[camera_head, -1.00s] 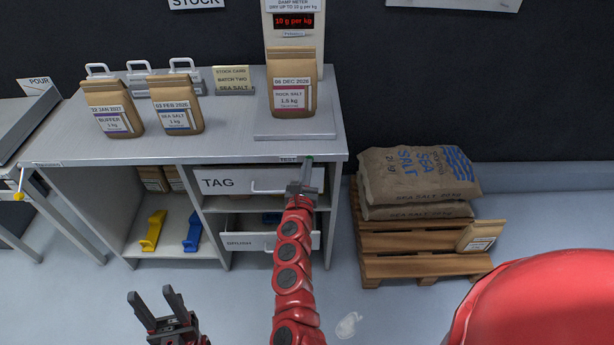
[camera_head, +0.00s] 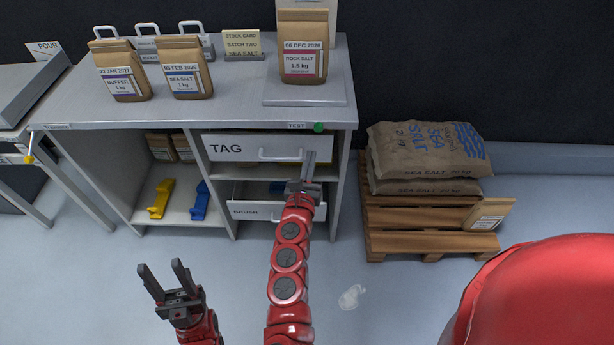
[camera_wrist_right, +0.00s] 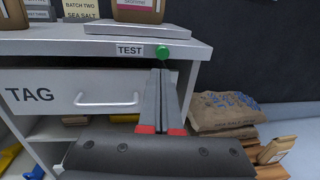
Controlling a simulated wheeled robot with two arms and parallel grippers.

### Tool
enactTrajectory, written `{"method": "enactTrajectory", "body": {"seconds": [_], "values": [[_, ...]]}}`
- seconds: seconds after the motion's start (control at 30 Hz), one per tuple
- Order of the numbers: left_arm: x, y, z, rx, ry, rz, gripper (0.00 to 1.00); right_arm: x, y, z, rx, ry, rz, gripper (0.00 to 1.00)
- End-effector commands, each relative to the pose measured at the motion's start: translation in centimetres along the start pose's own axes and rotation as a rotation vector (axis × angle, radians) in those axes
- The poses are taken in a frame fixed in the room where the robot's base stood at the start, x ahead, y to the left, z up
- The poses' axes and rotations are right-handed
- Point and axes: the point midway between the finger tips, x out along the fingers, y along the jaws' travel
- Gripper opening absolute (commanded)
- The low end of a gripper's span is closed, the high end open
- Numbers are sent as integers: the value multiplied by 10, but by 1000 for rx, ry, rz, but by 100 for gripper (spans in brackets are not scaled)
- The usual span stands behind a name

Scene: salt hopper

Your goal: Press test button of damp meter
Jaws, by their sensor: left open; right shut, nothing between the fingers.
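The green test button (camera_head: 318,127) is on the front edge of the counter, right of the TEST label (camera_head: 296,126). It also shows in the right wrist view (camera_wrist_right: 162,51), just beyond my fingertips. My right gripper (camera_head: 309,158) is shut and empty, in front of the TAG drawer and a little below the button, apart from it in the head view. The damp meter (camera_head: 321,8) stands behind the rock salt bag (camera_head: 303,48); its display is out of frame at the top. My left gripper (camera_head: 166,280) is open and empty, low over the floor.
The bag stands on a grey plate (camera_head: 335,98). Buffer (camera_head: 122,72) and sea salt (camera_head: 181,70) bags stand on the counter's left. The TAG drawer (camera_head: 225,149) and the drawer below sit under the counter. A pallet (camera_head: 405,243) with sacks stands right.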

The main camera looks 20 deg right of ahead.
Motion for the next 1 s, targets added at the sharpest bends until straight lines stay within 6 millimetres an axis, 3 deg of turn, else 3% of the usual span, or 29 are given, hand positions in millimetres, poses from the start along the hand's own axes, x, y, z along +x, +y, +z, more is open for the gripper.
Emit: {"method": "enactTrajectory", "body": {"seconds": [0.1, 0.3, 0.9, 1.0], "values": [[-2, 0, 0, 0, 0, 0, 50, -21, 1, -2, -1, 4, 5, 0], [-3, 0, 0, 0, 0, 0, 50, -40, 2, -2, 0, 3, 6, 0], [-3, 0, 0, 0, 0, 0, 50, -43, 1, -1, -1, 3, 3, 0], [1, 0, 0, 0, 0, 0, 50, -43, -6, 2, -64, -9, -18, 0]]}}
